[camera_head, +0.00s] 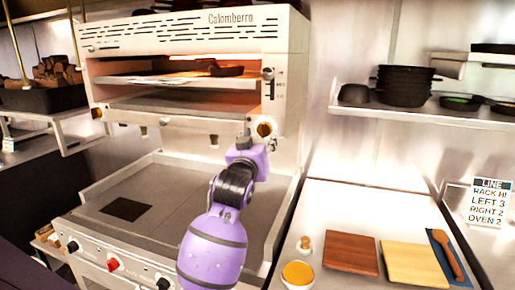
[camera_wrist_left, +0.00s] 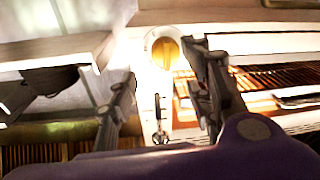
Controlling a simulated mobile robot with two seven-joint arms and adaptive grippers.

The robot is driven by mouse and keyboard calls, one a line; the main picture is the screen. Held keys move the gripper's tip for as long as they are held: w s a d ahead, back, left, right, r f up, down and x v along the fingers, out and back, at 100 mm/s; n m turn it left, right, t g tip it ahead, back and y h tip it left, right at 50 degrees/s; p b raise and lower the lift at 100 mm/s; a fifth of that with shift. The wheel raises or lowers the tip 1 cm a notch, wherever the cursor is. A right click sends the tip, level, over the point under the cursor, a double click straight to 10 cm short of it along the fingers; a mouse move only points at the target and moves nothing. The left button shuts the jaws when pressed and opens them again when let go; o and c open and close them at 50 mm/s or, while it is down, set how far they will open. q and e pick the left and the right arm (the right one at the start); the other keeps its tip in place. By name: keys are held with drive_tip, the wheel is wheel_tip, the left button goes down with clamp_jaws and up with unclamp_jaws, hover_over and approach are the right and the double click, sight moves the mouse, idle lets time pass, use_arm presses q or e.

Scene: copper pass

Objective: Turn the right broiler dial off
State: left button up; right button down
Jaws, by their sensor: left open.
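In the left wrist view the dial (camera_wrist_left: 165,53) faces me, with a raised grip bar that looks near upright. My left gripper (camera_head: 263,146) is just below and in front of the dial in the head view. In the left wrist view its fingers (camera_wrist_left: 160,66) are spread, with the dial beyond and between the tips. I cannot tell whether a finger touches it. The broiler's inside glows orange. My right gripper is not in view.
Another dial (camera_head: 97,113) sits at the broiler's left corner. A griddle (camera_head: 165,215) with front knobs lies below. On the right are a shelf (camera_head: 440,112) with dark pans and a counter with a brown board (camera_head: 350,254) and a pale board (camera_head: 414,264).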

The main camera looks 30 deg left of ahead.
use_arm(q)
drive_tip(key=shift+v, duration=2.15)
drive_tip(key=s+d+f+m+g+h, duration=0.15)
drive_tip(key=s+f, duration=0.25)
drive_tip(key=f, duration=0.5)
drive_tip(key=s+d+f+m+g, duration=0.1)
drive_tip(key=s+d+f+g, duration=0.15)
drive_tip(key=s+f, duration=0.45)
drive_tip(key=s+d+f+m+g+h, duration=0.1)
drive_tip(key=s+f+g, duration=0.15)
drive_tip(key=f, duration=0.85)
drive_tip(key=s+d+f+m+g+h, duration=0.1)
drive_tip(key=s+d+f+g, duration=0.3)
drive_tip(key=s, duration=0.6)
drive_tip(key=s+d+f+m+g+h, duration=0.1)
drive_tip(key=s+d+f+g, duration=0.1)
drive_tip(key=s+f, duration=0.6)
drive_tip(key=s+d+f+m+g+h, duration=0.1)
drive_tip(key=s+d+f+g, duration=0.25)
drive_tip(key=s, duration=0.75)
drive_tip(key=w+d+f+t, duration=0.2)
drive_tip(key=w+f+t, duration=0.1)
drive_tip(key=f, duration=0.3)
drive_tip(key=w+d+f+t, duration=0.2)
drive_tip(key=w+f+t, duration=0.2)
drive_tip(key=f, duration=0.3)
drive_tip(key=shift+w+d+h, duration=0.25)
drive_tip(key=shift+h, duration=0.2)
drive_tip(key=shift+f, duration=0.15)
drive_tip(key=shift+c, duration=0.5)
